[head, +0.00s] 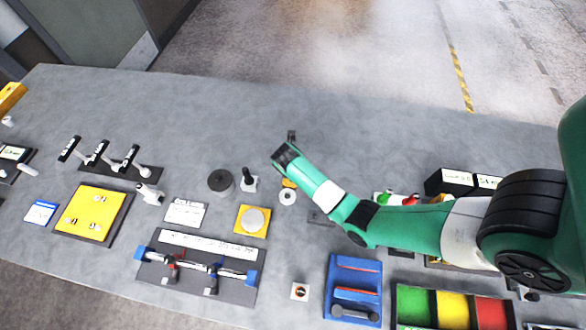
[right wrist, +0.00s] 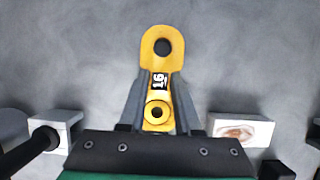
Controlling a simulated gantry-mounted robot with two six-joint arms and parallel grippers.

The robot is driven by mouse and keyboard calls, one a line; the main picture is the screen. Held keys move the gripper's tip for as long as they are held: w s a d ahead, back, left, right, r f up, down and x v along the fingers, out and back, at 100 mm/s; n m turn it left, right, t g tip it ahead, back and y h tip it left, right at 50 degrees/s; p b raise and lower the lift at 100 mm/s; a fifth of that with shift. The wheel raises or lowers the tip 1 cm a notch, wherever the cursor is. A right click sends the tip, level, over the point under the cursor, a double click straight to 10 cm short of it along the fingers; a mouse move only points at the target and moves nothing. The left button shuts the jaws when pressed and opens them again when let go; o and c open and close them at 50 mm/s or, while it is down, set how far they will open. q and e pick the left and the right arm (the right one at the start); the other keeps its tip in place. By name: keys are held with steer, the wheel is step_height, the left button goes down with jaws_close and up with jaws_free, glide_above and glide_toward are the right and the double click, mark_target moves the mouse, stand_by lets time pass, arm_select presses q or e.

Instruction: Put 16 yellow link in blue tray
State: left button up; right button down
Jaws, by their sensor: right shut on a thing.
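The yellow link (right wrist: 161,67) marked 16 has a dark hole at its far end and a ringed hole near the gripper. My right gripper (right wrist: 158,84) is shut on it, with a grey finger on each side. In the head view my right arm's wrist is over the middle of the table and hides most of the gripper. A small yellow patch (head: 289,183) shows beside the wrist; I cannot tell if it is the link. The blue tray (head: 340,264) is at the front, right of centre, with bars and a dark part in it. My left gripper is out of view.
Green, yellow and red bins (head: 414,307) stand right of the blue tray. The back of the table is mostly clear.

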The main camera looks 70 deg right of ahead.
steer(key=shift+r, duration=0.15)
stand_by(0.7)
steer(key=shift+r, duration=0.2)
steer(key=r+p, duration=0.1)
steer(key=r, duration=0.2)
steer(key=shift+s+a+r+p, duration=0.1)
steer(key=shift+a+r+p, duration=0.1)
steer(key=shift+r+p, duration=0.2)
steer(key=s+a+r+p, duration=0.5)
steer(key=s+a+r, duration=0.3)
steer(key=a, duration=0.2)
steer(key=shift+s+a+r, duration=0.3)
